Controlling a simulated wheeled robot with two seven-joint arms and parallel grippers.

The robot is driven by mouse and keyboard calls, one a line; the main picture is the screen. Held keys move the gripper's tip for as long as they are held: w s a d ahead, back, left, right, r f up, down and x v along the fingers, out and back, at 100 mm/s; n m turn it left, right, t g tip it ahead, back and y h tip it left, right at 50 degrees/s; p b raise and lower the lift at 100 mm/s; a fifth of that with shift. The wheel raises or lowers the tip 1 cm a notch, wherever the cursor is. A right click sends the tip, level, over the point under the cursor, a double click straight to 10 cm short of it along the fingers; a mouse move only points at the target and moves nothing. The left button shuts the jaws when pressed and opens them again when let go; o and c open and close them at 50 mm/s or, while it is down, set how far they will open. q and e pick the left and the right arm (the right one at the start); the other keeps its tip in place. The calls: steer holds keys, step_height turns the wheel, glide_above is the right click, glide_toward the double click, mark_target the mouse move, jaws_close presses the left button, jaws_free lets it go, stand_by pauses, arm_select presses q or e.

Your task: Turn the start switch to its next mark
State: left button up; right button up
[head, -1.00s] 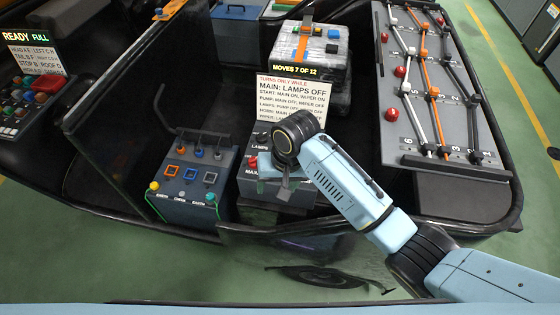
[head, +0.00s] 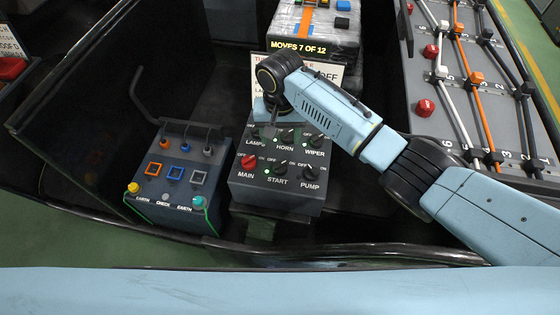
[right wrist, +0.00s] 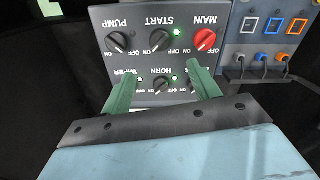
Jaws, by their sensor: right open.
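The black start switch (head: 279,168) sits in the front row of the grey switch box (head: 240,193), between the red MAIN knob (head: 248,161) and the black PUMP knob (head: 310,172). Its START label is readable, with OFF and ON marks and a green light nearby. It also shows in the right wrist view (right wrist: 160,40), where the labels are upside down. My right gripper (head: 270,132) is over the box's back row, near LAMPS and HORN. In the right wrist view its two green fingers (right wrist: 163,85) are apart, with nothing between them. My left gripper is out of view.
My right arm partly hides a white rule sign (head: 327,78). A second box (head: 165,195) with coloured sockets and plugs stands to the left. A grey board (head: 425,120) with rods and knobs lies to the right. A box reading MOVES 7 OF 12 (head: 298,48) stands behind.

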mark_target(280, 164)
step_height(280, 164, down, 13)
steer(key=b, duration=0.3)
steer(key=shift+s+b, duration=0.15)
steer(key=shift+b, duration=0.2)
steer(key=c, duration=1)
